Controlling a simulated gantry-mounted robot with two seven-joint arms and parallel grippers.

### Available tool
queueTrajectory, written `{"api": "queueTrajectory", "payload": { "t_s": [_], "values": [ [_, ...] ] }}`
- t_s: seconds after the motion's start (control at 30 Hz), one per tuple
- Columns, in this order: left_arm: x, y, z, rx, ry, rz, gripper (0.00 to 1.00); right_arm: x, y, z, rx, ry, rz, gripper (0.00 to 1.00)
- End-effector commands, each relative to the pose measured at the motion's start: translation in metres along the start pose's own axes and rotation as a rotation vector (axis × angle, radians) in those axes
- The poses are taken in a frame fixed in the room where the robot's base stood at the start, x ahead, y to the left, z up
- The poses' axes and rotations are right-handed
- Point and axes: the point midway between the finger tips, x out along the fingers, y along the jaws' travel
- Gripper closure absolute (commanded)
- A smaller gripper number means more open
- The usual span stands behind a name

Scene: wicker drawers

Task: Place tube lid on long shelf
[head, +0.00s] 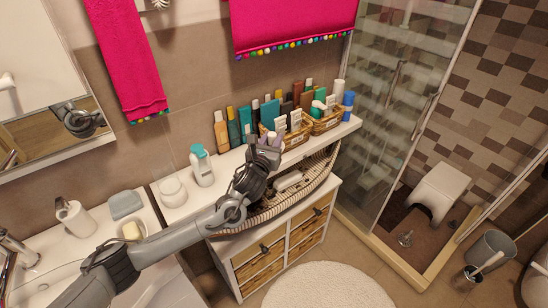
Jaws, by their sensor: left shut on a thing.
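My left gripper (268,142) reaches in from the lower left, above the front part of the long white shelf (224,172). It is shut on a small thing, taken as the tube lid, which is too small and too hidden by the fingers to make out. The fingertips are in front of the row of bottles and tubes; I cannot tell whether they touch the shelf. My right gripper is not in view.
Several bottles and tubes, including an orange one (221,132), and wicker baskets (327,124) crowd the shelf's back and right. A white and teal bottle (201,166) and a white jar (172,190) stand left. Below is a drawer cabinet (283,240).

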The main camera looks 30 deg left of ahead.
Motion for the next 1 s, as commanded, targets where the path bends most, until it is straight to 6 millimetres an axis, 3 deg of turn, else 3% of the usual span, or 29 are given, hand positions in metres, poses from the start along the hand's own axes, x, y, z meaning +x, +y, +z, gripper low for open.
{"api": "queueTrajectory", "payload": {
  "t_s": [0.03, 0.27, 0.63, 0.8, 1.0],
  "values": [
    [-0.001, 0.002, -0.012, 0.0, 0.0, 0.002, 0.97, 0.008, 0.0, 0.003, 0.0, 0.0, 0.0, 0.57],
    [0.005, 0.018, -0.036, 0.0, 0.0, 0.004, 0.98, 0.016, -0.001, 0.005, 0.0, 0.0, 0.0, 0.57],
    [0.037, 0.082, -0.08, 0.0, 0.001, 0.005, 0.97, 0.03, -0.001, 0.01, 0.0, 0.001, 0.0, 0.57],
    [0.047, 0.1, -0.091, -0.001, 0.0, 0.003, 0.97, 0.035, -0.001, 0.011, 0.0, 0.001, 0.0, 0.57],
    [0.051, 0.107, -0.096, -0.001, 0.0, 0.001, 0.97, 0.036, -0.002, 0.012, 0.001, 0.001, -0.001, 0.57]
  ]
}}
